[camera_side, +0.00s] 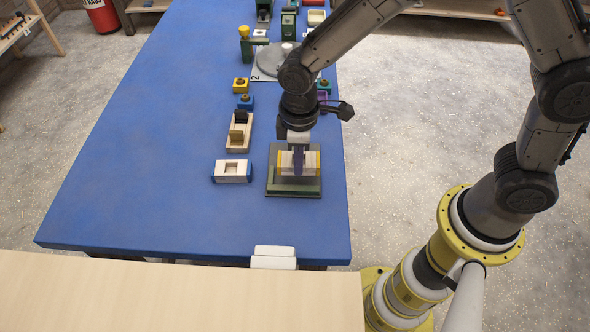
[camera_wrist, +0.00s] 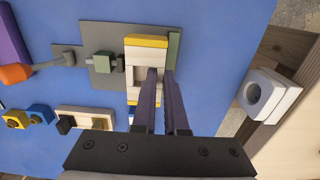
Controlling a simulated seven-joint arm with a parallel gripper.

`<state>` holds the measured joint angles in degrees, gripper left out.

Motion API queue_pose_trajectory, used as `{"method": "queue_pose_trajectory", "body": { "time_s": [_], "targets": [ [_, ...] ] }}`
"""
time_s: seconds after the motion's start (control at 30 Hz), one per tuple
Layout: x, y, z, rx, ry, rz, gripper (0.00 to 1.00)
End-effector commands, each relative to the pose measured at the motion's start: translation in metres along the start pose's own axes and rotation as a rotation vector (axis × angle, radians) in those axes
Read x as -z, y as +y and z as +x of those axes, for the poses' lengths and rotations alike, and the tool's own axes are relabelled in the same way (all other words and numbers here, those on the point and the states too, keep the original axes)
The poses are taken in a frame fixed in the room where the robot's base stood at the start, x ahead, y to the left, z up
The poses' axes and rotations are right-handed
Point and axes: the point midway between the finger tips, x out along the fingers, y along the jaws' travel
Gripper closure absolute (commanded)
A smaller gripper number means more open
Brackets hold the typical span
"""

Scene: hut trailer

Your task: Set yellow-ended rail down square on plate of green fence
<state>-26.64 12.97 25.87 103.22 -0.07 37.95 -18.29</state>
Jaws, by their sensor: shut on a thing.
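The yellow-ended rail (camera_side: 311,165) is a pale block with yellow ends, held in my gripper (camera_side: 298,170). It also shows in the wrist view (camera_wrist: 146,55), with the purple fingers shut on it near its middle. The plate (camera_side: 272,185) is dark grey-green and lies below the rail on the blue table; it shows in the wrist view too (camera_wrist: 98,35). The green fence (camera_wrist: 174,52) runs along one edge of the plate, beside the rail and roughly parallel to it. Whether the rail touches the plate or fence I cannot tell; the fingers hide part of it.
A pale blue-ended block (camera_side: 231,171) lies left of the plate. A wooden tray (camera_side: 232,146), a blue block (camera_side: 246,102) and a yellow block (camera_side: 241,85) stand farther back. A green clamp-like part (camera_wrist: 103,62) stands beside the rail. The table's left side is clear.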

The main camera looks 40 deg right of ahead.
Motion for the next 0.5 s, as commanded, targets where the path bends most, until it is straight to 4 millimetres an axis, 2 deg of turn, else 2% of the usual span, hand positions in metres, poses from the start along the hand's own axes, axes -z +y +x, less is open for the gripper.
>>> {"method": "queue_pose_trajectory", "body": {
  "time_s": [0.17, 0.4, 0.5],
  "targets": [
    [0.006, 0.002, 0.008, 0.0, 0.0, 0.0, 1.0],
    [0.007, 0.002, 0.038, 0.001, -0.003, 0.0, 1.0],
    [0.008, 0.003, 0.04, 0.0, 0.001, 0.0, 1.0]
  ]
}}
